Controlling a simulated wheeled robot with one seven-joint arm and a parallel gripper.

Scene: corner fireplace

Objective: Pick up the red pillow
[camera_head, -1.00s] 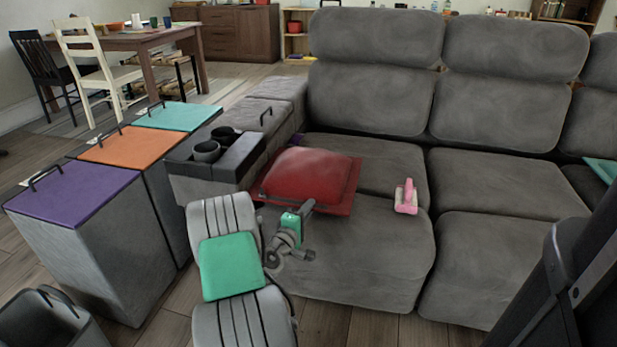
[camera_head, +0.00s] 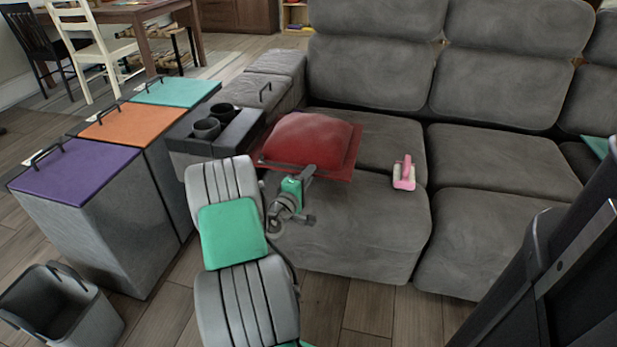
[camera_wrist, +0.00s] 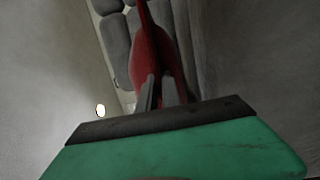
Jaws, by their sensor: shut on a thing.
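The red pillow (camera_head: 308,140) is in the head view at the left end of the grey sofa, by the armrest with the cup holders. It looks slightly tilted. My gripper (camera_head: 309,170) is at the pillow's near edge and is shut on it. In the wrist view the pillow (camera_wrist: 148,58) runs up from between the two grey fingers of my gripper (camera_wrist: 158,88). The fingertips are partly hidden by the pillow. I cannot tell whether the pillow still touches the seat.
A pink-handled brush (camera_head: 404,173) lies on the sofa seat (camera_head: 350,235) to the right. Bins with purple (camera_head: 75,172), orange and teal lids stand at the left. An open grey bin (camera_head: 62,305) is at the lower left. Cup holders (camera_head: 207,128) sit left of the pillow.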

